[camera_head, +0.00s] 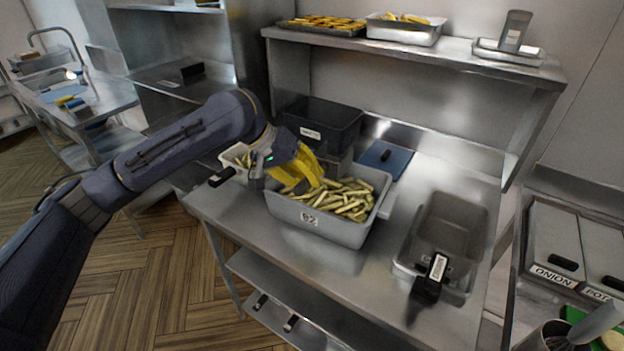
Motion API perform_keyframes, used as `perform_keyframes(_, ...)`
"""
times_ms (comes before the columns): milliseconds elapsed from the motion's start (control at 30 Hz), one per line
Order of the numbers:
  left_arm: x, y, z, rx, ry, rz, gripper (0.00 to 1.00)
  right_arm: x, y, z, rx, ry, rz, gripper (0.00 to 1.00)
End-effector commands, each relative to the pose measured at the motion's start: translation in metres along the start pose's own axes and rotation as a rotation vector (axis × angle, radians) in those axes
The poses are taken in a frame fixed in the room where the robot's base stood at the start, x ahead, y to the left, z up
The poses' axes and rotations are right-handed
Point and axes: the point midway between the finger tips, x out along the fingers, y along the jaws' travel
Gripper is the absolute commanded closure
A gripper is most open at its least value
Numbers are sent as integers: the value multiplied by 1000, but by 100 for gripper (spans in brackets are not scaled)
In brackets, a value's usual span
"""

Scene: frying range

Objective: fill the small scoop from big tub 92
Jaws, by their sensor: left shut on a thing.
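Big tub 92 (303,217) is a grey tub with a "92" label, standing on the steel table and holding many pale cut potato sticks (345,198). My left gripper (310,178), with yellow fingers, reaches down over the tub's back left part, close to the sticks. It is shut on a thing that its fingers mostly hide. A grey metal piece (341,164) shows just behind the fingers; it looks like part of the small scoop, but I cannot see its whole shape or whether it has sticks in it. My right gripper is not in view.
A small white container (236,157) with sticks stands left of the tub. A black bin (322,124) and a blue board (386,158) lie behind. A shelf (460,51) with trays overhangs the back.

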Motion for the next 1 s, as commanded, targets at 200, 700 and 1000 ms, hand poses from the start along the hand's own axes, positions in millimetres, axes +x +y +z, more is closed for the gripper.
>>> perform_keyframes(200, -9, 2, 10, 22, 37, 13, 100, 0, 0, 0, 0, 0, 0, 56)
perform_keyframes(700, -22, 5, 24, 57, 96, 33, 100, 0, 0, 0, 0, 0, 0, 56)
perform_keyframes(1000, -24, 5, 26, 62, 104, 35, 100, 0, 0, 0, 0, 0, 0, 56)
